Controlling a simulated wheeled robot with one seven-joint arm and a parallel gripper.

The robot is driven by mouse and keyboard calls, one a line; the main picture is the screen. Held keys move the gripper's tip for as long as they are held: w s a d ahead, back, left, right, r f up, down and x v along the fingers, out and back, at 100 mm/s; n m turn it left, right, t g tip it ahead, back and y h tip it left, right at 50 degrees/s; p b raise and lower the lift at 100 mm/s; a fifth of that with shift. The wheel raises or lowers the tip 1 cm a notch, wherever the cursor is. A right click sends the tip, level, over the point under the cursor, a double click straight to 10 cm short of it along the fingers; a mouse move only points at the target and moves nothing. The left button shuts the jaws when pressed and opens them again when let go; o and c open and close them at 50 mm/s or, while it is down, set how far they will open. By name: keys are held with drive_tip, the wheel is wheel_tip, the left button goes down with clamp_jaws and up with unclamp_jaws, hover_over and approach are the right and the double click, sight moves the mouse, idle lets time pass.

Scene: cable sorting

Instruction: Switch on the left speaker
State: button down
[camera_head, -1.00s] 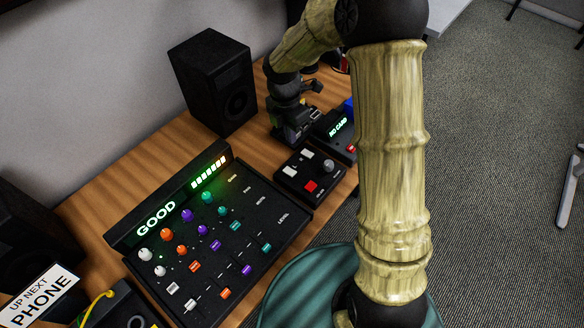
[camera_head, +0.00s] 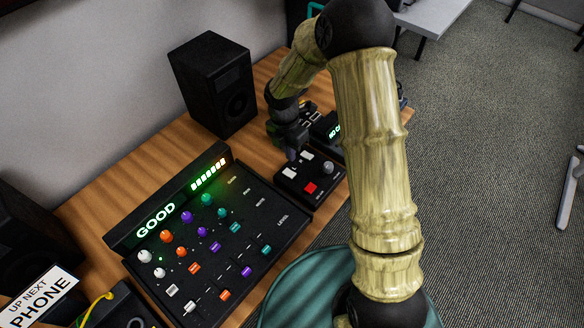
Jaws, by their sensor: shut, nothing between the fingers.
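A black speaker (camera_head: 28,225) stands at the left edge, partly cut off. A second black speaker (camera_head: 212,85) stands upright further back, near the wall. A small black control box (camera_head: 318,198) with white buttons, a red button (camera_head: 310,188) and a grey knob (camera_head: 328,167) lies right of the mixer. My gripper (camera_head: 291,155) points down, shut and empty, over the back left part of this box, close to its left white button (camera_head: 289,173). I cannot tell whether it touches the box. No power switch is readable on either speaker.
A large mixer (camera_head: 215,240) with coloured knobs and a lit "GOOD" display fills the middle of the wooden desk (camera_head: 160,160). A card-display box (camera_head: 325,127) sits behind the control box, partly hidden by my arm. An "UP NEXT PHONE" sign (camera_head: 40,297) stands front left.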

sight(293, 174)
drive_tip(key=f, duration=0.6)
drive_tip(key=shift+s+d+f, duration=0.25)
drive_tip(key=shift+s+f, duration=0.05)
drive_tip(key=shift+f, duration=0.45)
drive_tip(key=shift+w+f, duration=0.1)
drive_tip(key=shift+w, duration=0.05)
